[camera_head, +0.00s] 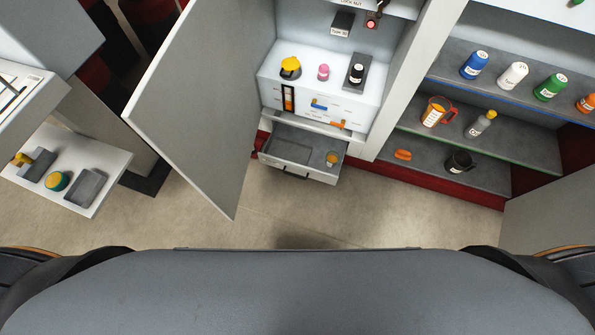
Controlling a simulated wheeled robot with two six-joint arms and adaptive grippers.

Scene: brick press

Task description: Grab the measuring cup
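A measuring cup (436,112) stands on the middle shelf of the open cabinet at the right. It is clear with orange contents or markings and has a red handle on its right side. It stands to the left of a grey bottle with a yellowish cap (481,124). Neither of my grippers shows in the head view. Nothing is seen touching the cup.
Coloured bottles (513,75) line the shelf above. A dark mug (459,162) and an orange item (403,155) sit below. A large open door (205,95) stands left of a machine with an open drawer (290,150). A side shelf (110,165) holds several items. The floor (330,215) is clear.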

